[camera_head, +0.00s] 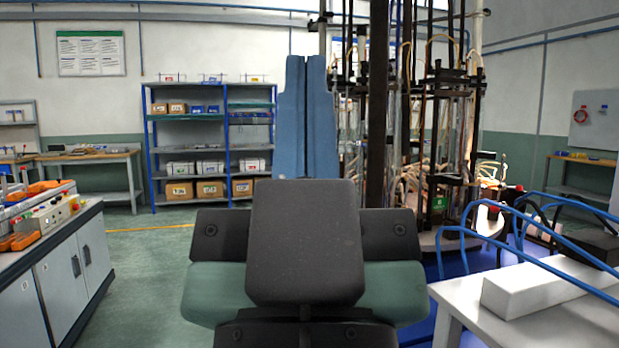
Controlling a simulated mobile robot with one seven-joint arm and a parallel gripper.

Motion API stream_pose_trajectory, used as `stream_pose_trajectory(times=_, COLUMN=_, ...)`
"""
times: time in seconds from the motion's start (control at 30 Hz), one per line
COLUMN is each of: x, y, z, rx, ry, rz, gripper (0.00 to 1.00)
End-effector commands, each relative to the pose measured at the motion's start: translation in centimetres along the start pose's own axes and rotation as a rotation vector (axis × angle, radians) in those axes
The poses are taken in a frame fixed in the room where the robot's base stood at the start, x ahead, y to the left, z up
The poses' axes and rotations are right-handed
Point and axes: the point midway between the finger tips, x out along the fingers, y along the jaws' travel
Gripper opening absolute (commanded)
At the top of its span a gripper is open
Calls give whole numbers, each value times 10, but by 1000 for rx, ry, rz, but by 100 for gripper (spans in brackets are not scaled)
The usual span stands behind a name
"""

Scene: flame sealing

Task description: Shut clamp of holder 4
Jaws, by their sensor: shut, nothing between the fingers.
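My gripper (305,64) points away from me at the middle of the view. Its two blue fingers are shut against each other with a thin seam between them, and nothing is held. To its right stands a tall machine (440,130) with dark upright posts, glass tubes, hoses and black holders. The machine is beyond the gripper, and the fingers appear apart from it. Which holder is number 4 cannot be told. Its clamp cannot be made out among the posts and hoses. A thick dark post (377,110) and my gripper hide part of the machine.
A white table (540,325) with blue bent tubes (520,225) and a white block (540,287) is at the near right. A control cabinet (60,265) stands at the left. A blue shelf (205,145) stands at the back. Green floor (140,270) is clear at left.

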Motion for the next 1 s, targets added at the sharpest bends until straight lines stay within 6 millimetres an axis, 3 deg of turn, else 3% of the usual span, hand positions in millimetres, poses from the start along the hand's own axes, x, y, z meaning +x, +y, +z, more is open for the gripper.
stream_pose_trajectory(times=0.03, x=20, y=0, z=-19, rx=0, ry=1, rz=0, gripper=0)
stream_pose_trajectory(times=0.5, x=130, y=0, z=-124, rx=1, ry=1, rz=-1, gripper=0)
stream_pose_trajectory(times=0.67, x=147, y=0, z=-140, rx=1, ry=1, rz=-2, gripper=0)
stream_pose_trajectory(times=1.0, x=146, y=-1, z=-138, rx=1, ry=0, rz=-2, gripper=0)
